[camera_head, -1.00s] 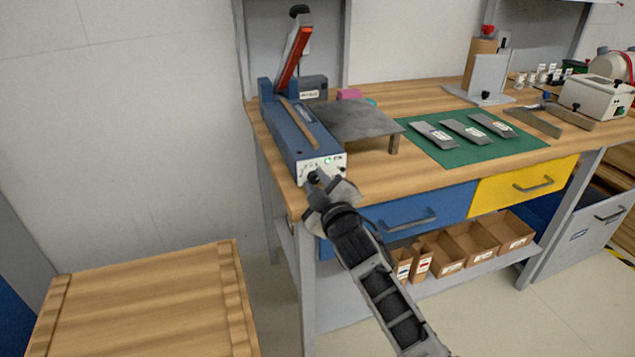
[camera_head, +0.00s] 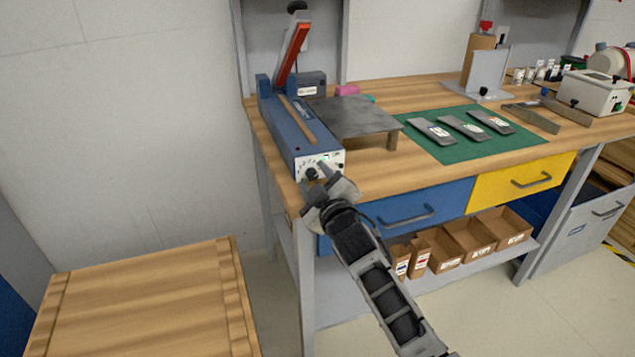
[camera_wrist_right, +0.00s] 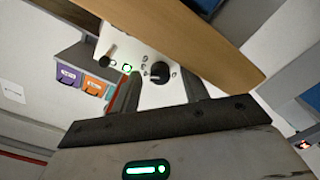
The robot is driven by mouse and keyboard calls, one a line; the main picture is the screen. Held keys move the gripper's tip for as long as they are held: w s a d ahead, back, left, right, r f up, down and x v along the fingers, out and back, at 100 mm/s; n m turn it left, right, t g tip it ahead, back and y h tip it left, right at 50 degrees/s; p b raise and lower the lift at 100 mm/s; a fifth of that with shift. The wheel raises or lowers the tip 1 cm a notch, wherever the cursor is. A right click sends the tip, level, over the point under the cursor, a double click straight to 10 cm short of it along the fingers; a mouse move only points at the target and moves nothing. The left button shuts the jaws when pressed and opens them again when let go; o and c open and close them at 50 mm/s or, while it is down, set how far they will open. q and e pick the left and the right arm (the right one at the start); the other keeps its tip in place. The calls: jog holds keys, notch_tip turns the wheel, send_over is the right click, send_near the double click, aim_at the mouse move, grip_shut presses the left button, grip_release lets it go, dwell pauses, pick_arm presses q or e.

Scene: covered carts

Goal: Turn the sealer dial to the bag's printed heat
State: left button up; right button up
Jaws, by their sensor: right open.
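The blue bag sealer (camera_head: 288,125) stands at the left end of the bench, its orange-edged arm (camera_head: 292,52) raised. Its white front panel (camera_head: 332,164) carries a black dial (camera_head: 311,174) and a small green light. The dial also shows in the right wrist view (camera_wrist_right: 160,72); its setting is too small to read. My right gripper (camera_head: 316,181) is open just in front of the panel. In the wrist view its fingers stand on either side of the dial, apparently apart from it. Three grey bags (camera_head: 432,130) lie on the green mat (camera_head: 450,155); their print is unreadable. My left gripper is out of view.
A grey metal platform (camera_head: 352,116) stands beside the sealer. Blue and yellow drawers (camera_head: 525,180) lie under the bench top, with cardboard bins (camera_head: 470,242) below. A wooden-topped cart (camera_head: 140,300) stands at the lower left. A white machine (camera_head: 595,92) stands at the right.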

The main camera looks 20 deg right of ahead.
jog(key=s, duration=1.6)
jog(key=shift+d, duration=0.3)
